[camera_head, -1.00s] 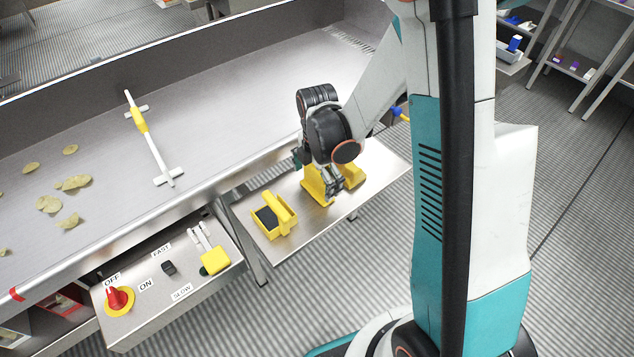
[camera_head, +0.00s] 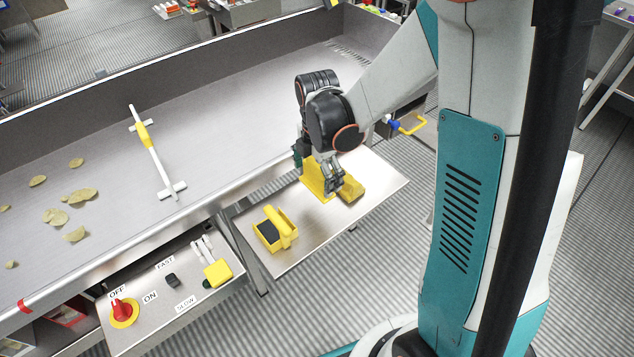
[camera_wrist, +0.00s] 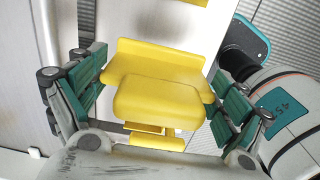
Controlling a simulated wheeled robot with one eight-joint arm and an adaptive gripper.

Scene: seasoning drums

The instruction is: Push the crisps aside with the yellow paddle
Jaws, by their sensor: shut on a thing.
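The yellow paddle (camera_head: 315,180) is in my gripper (camera_head: 333,176) over the small steel shelf, at the centre of the head view. In the wrist view my gripper (camera_wrist: 158,95) has green-padded fingers on both sides of the yellow paddle (camera_wrist: 158,100), shut on it. I cannot tell whether the paddle touches the shelf. Another yellow part (camera_head: 352,189) shows just right of the fingers. Several pale crisps (camera_head: 82,196) lie scattered on the steel trough (camera_head: 230,120) at the left, well away from my gripper.
A white bar with a yellow middle (camera_head: 145,136) lies across the trough between crisps and gripper. A yellow box (camera_head: 268,233) sits on the shelf (camera_head: 310,240). A control panel (camera_head: 150,320) with a red switch (camera_head: 123,310) stands in front of the trough.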

